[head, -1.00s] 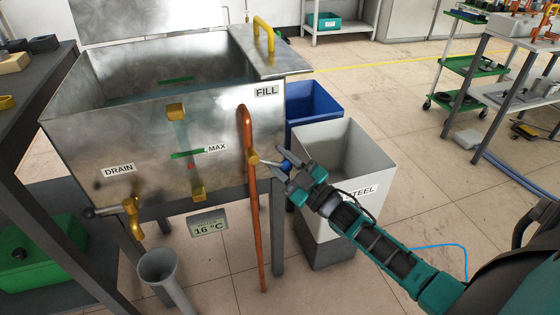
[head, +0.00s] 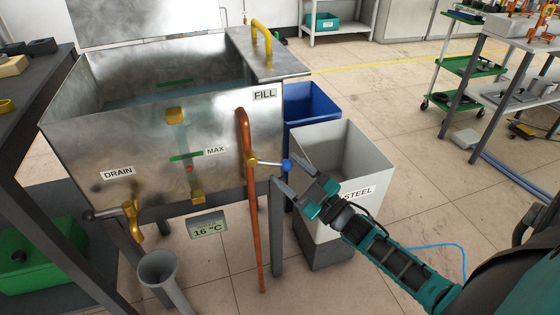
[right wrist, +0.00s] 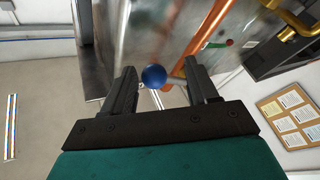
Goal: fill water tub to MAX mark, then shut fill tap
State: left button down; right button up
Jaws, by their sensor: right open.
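The metal water tub (head: 85,130) stands at left in the head view, with water (head: 180,92) inside. Its sight gauge has a red marker (head: 189,169) just below the green MAX line (head: 186,156). The fill tap's lever (head: 268,162) sticks out to the right from the copper pipe (head: 249,200) and ends in a blue knob (head: 287,164). My right gripper (head: 292,172) is open and empty, its fingertips close to the knob. In the right wrist view the knob (right wrist: 153,76) appears between the open fingers (right wrist: 160,72); contact cannot be told. My left gripper is not in view.
A drain tap (head: 133,215) sits low on the tub's front left, above a grey funnel pipe (head: 158,268). A blue bin (head: 312,103) and a grey STEEL bin (head: 350,160) stand right of the tub, close to my right arm.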

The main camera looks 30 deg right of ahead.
pick_arm(q)
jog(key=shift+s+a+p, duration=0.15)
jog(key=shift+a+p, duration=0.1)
jog(key=shift+p, duration=0.25)
pick_arm(e)
jog(key=v, duration=0.9)
jog(key=shift+c, duration=0.2)
